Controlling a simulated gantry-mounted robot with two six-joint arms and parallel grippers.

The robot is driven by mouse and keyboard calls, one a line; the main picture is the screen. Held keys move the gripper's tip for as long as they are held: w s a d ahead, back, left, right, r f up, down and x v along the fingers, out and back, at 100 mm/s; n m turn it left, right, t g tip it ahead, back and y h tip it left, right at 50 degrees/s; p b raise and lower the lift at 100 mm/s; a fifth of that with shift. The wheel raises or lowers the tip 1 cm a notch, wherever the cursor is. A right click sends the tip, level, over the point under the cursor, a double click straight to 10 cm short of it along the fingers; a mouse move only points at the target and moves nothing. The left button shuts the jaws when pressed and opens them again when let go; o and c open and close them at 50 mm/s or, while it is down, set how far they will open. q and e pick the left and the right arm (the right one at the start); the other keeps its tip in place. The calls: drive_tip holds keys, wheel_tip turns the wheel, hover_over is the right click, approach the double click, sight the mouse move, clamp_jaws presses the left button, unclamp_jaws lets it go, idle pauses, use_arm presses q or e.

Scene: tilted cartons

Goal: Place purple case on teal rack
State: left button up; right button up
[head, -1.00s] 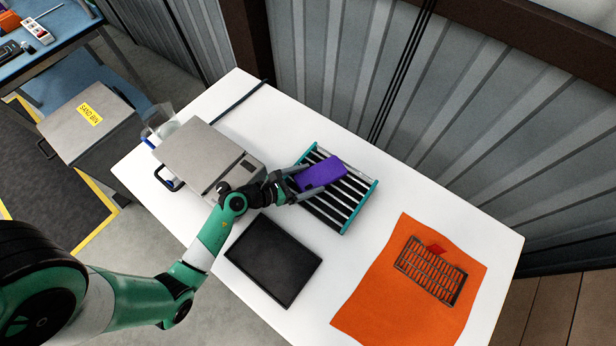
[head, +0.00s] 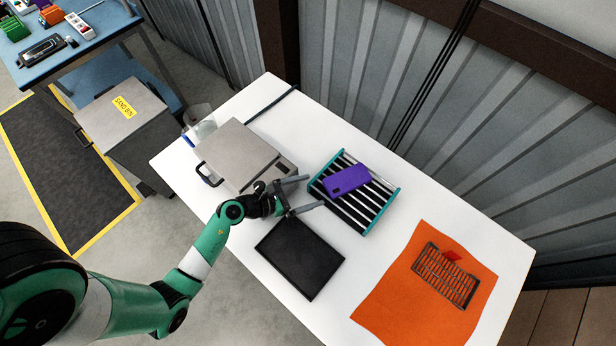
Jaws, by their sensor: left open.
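The purple case (head: 346,180) lies on the slats of the teal rack (head: 384,211), toward the rack's upper left part. The rack has teal side rails and pale bars and stands on the white table. My left gripper (head: 314,192) is open and empty, just left of the rack and apart from the case. Its two fingers point right, toward the rack. My right gripper is not in view.
A grey metal box (head: 237,156) with a black handle stands left of the rack. A black tray (head: 300,258) lies below my gripper. An orange cloth (head: 393,290) with a dark grate (head: 447,275) and a red piece lies at the right. White table shows between them.

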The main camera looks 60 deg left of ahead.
use_arm(q)
drive_tip(key=shift+v, duration=0.8)
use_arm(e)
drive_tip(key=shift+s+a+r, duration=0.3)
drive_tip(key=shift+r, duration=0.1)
use_arm(q)
drive_tip(key=shift+w, duration=0.1)
